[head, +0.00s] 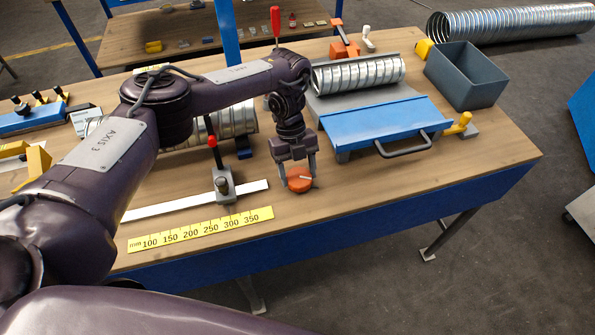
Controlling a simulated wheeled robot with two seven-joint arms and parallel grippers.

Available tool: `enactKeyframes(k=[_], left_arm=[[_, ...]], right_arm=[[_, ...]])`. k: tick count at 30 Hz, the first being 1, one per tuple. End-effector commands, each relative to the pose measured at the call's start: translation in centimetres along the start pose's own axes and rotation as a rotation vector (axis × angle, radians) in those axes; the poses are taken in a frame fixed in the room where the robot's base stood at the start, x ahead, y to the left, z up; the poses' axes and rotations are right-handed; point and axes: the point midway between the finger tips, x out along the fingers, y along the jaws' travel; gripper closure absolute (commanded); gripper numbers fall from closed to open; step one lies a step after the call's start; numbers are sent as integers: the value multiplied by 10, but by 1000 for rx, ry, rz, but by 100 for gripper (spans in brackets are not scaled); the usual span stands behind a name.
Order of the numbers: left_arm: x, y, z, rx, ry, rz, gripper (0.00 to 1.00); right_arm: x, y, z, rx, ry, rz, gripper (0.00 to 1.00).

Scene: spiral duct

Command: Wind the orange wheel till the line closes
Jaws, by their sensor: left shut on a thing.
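The orange wheel (299,184) is a small round knob on the wooden bench, near its front edge. My left gripper (302,174) points down over it, its two fingers on either side of the wheel and shut on it. A short pale mark shows on the wheel's top, between the fingers. The fingers hide part of the rim. I cannot make out clearly any line that closes. My right gripper is not in view.
A red-knobbed lever post (222,185), white strip (160,208) and yellow ruler (200,229) lie left. A grey bin (467,76) stands back right.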

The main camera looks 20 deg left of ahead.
Motion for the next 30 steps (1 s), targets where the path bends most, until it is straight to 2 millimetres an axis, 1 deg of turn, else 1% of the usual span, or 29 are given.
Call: enactKeyframes(k=[9, 23, 24, 28, 30], left_arm=[[-1, -2, 0, 85, -2, 32, 62], [0, -2, 0, 93, -1, 36, 62], [0, -2, 0, 93, -1, 36, 34], [0, -1, 0, 93, 0, 36, 18], [0, -1, 0, 92, 0, 37, 18]], right_arm=[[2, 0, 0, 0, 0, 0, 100], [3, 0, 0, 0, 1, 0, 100], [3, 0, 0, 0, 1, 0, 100], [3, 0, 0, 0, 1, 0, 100], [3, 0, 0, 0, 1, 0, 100]])
